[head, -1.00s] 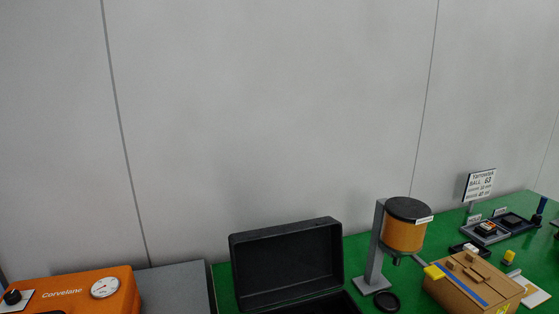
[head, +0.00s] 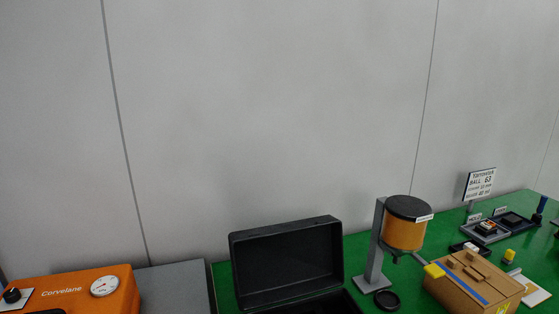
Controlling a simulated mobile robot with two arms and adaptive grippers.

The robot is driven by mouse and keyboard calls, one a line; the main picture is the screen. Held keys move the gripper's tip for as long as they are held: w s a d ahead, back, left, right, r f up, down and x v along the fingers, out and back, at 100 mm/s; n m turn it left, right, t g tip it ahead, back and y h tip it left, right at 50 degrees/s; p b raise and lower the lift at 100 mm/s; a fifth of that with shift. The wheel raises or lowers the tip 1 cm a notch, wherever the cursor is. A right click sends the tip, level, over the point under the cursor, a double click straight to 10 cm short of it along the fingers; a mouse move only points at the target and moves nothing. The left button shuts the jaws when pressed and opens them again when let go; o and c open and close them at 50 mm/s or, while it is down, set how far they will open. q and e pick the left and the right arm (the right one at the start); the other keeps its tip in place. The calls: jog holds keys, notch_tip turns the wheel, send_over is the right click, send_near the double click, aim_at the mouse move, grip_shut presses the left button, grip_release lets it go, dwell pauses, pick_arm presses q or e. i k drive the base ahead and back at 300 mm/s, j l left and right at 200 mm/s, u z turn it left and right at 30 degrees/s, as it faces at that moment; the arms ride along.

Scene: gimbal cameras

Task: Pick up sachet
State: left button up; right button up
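I cannot make out a sachet for certain in the head view. A small pale item (head: 470,247) lies in a dark tray behind the cardboard-coloured box, but it is too small to identify. Neither of my grippers is in view.
A green table (head: 440,234) carries an open black case (head: 288,262), an orange dispenser (head: 404,235) on a grey stand, a brown box (head: 470,283) with blue tape, dark trays (head: 515,222) and a sign (head: 480,184). An orange machine (head: 75,291) with a gauge is at left. A grey wall stands behind.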

aim_at(469, 246)
jog(key=z, duration=1.3)
jog(key=i+l+z, duration=0.75)
jog(key=i, duration=0.65)
jog(key=i+z, duration=0.15)
jog(key=i, duration=0.7)
jog(key=i+l+u, duration=0.1)
jog(key=i+u, duration=0.15)
jog(key=u, duration=0.2)
jog(key=i+l+u, duration=0.15)
jog(key=u, duration=0.3)
jog(key=i+l+u, duration=0.5)
jog(key=l+u, duration=0.15)
jog(key=u, duration=0.2)
